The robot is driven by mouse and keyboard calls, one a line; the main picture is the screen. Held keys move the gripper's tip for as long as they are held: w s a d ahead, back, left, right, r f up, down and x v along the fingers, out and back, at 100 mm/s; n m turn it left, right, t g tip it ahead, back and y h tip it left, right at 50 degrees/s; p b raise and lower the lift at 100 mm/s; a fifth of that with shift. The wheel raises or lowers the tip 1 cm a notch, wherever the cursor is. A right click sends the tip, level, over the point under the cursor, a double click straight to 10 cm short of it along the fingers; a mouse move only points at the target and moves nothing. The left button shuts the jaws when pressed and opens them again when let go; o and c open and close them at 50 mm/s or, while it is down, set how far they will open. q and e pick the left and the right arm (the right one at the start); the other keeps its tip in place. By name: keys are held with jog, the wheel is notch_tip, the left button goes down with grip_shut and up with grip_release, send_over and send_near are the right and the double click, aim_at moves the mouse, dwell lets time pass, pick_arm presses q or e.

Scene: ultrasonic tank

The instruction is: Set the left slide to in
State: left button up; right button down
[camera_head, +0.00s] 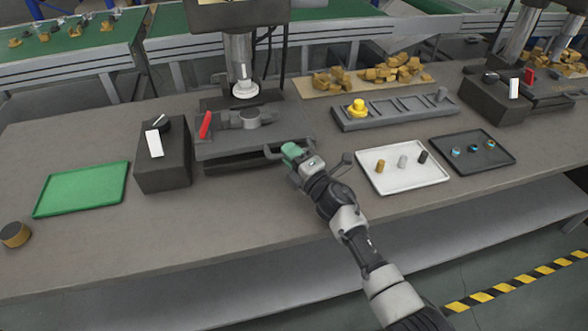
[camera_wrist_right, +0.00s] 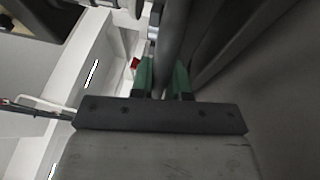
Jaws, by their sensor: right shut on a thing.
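The left slide (camera_head: 215,150) is a dark grey carriage under the left press column, with a round grey seat (camera_head: 251,119) on top. A thin handle (camera_head: 272,154) shows at its front right. My right gripper (camera_head: 291,151), with green fingertips, is at this handle. In the right wrist view the fingers (camera_wrist_right: 163,78) are shut around a grey bar (camera_wrist_right: 175,40), the slide's handle. The gripper hides part of the handle in the head view. How far in the slide sits is hard to tell. My left gripper is in neither view.
A black box with a white switch (camera_head: 154,143) and a red lever (camera_head: 205,125) are left of the seat. A green tray (camera_head: 80,190) lies farther left. A white tray (camera_head: 425,178) with small parts lies right of my gripper.

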jog(key=shift+w+a, duration=0.2)
jog(key=shift+w, duration=0.5)
jog(key=c, duration=1.1)
grip_release()
jog(key=v, duration=1.1)
jog(key=shift+a, duration=0.1)
